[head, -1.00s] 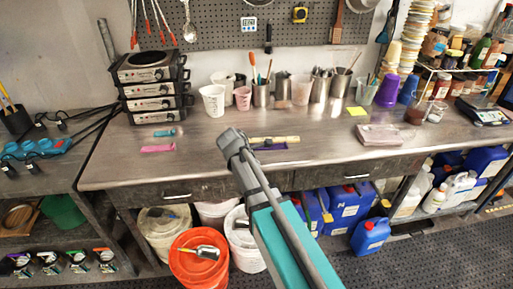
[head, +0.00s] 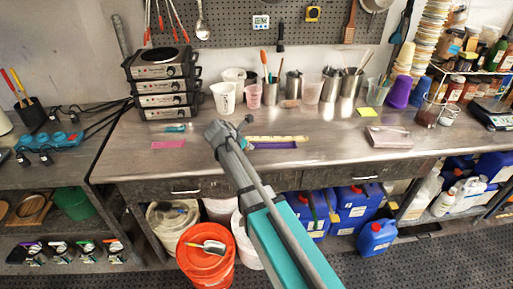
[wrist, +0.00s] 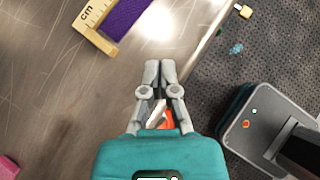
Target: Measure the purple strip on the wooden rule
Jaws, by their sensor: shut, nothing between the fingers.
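The wooden rule (head: 285,138) lies on the metal bench near its front edge in the head view. The purple strip (head: 276,146) lies flat along its near side. In the wrist view, the rule's end (wrist: 92,14) shows a "cm" mark and a crosswise lip. The strip's end (wrist: 122,20) is close to that lip; I cannot tell if they touch. My gripper (wrist: 160,66) is shut and empty, over bare bench by the front edge, apart from the strip. In the head view my arm hides its fingertips.
A pink strip (head: 169,144) and a small teal piece (head: 175,128) lie to the left on the bench. Cups and tool pots (head: 292,85) stand behind. Bare metal surrounds the rule.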

